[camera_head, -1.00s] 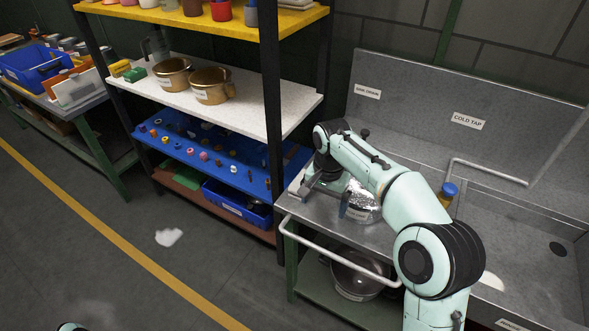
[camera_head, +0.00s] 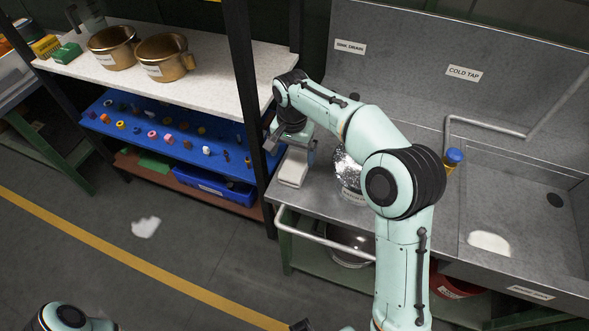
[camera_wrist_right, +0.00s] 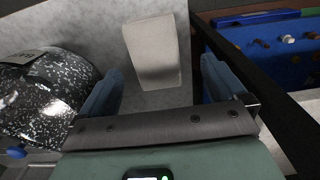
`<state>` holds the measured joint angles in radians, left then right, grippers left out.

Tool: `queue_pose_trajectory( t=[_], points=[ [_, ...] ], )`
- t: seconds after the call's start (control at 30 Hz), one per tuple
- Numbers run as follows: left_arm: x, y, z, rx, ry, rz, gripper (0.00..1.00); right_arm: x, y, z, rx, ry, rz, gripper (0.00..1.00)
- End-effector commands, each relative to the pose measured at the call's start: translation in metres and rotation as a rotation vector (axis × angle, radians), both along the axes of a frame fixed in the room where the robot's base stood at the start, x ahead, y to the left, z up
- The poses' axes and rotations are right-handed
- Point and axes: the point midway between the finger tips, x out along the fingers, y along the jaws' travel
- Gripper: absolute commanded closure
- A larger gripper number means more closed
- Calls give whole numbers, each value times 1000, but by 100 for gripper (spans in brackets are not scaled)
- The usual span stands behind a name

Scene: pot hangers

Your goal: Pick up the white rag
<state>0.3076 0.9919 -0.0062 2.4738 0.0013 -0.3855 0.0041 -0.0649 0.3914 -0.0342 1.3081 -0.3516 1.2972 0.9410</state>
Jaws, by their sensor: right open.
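A white, folded, block-like rag (camera_head: 293,167) lies on the left end of the metal counter, next to the shelf post. My right gripper (camera_head: 290,142) is above it and partly covers its far end. In the right wrist view the rag (camera_wrist_right: 153,52) lies ahead of the open blue fingers of the right gripper (camera_wrist_right: 160,78), roughly between their lines, with nothing held. A link of my left arm shows at the bottom left of the head view; I cannot make out its gripper.
A speckled pot (camera_head: 347,172) stands on the counter right of the rag, close to one finger in the wrist view (camera_wrist_right: 45,95). The shelf (camera_head: 225,75) rises on the left. A sink (camera_head: 520,205) is at right. White patches lie on the floor (camera_head: 146,227) and in the sink (camera_head: 490,243).

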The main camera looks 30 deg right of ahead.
Motion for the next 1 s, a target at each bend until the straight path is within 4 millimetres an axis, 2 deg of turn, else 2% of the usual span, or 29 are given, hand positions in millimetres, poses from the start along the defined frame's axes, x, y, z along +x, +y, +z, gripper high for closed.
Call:
queue_pose_trajectory(
  t=[0.23,0.5,0.8,0.83,1.0],
  points=[
    [-1,0,-3,0,1,0,57,-2,-1,-20,0,1,-1,2],
    [-3,0,-9,0,2,0,57,-6,-5,-58,0,1,1,2],
    [-3,0,-9,0,2,0,57,-5,-5,-63,0,-1,1,2],
    [-3,0,-9,0,2,0,57,-5,-5,-63,0,-1,1,5],
    [-3,0,-9,0,2,0,57,-5,-5,-63,0,-1,1,58]
  ],
)
